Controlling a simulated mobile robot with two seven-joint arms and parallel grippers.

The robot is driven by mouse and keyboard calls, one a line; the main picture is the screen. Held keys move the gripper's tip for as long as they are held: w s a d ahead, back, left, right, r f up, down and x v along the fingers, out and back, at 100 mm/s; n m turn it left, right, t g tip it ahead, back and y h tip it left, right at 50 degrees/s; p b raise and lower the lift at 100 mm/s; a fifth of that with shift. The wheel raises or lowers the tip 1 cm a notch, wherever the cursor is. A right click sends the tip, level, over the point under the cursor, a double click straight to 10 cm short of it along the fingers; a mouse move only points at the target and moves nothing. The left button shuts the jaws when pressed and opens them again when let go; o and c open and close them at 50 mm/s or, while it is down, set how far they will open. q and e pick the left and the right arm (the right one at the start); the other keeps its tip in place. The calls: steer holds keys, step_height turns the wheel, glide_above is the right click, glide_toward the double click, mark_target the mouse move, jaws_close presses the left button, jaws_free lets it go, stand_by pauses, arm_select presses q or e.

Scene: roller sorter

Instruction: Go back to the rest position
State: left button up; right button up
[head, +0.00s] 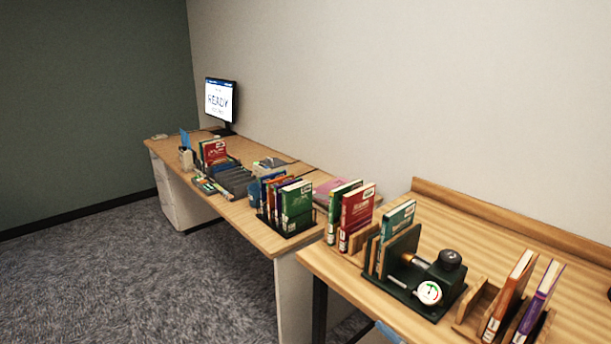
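Neither of my grippers shows in the head view. A wooden desk (258,225) runs along the wall, and a second wooden table (464,222) stands nearer on the right. On the near table a green press-like device with a dial gauge (429,292) and a black knob (449,260) stands beside a teal book (397,222). A red book (357,208) and a green book (340,205) stand upright at its left. An orange book (509,295) and a purple book (540,300) lean in a wooden rack at the right.
A black rack of books (291,226), a grey roller unit (234,181) and a red book (214,151) are on the desk. The carpeted floor (130,270) at left is clear.

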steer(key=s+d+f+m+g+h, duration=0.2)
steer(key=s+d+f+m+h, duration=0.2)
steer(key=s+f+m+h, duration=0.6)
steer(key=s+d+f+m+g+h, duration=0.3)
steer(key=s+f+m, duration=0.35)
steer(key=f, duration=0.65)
arm_select(q)
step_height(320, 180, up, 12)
steer(key=p, duration=1.3)
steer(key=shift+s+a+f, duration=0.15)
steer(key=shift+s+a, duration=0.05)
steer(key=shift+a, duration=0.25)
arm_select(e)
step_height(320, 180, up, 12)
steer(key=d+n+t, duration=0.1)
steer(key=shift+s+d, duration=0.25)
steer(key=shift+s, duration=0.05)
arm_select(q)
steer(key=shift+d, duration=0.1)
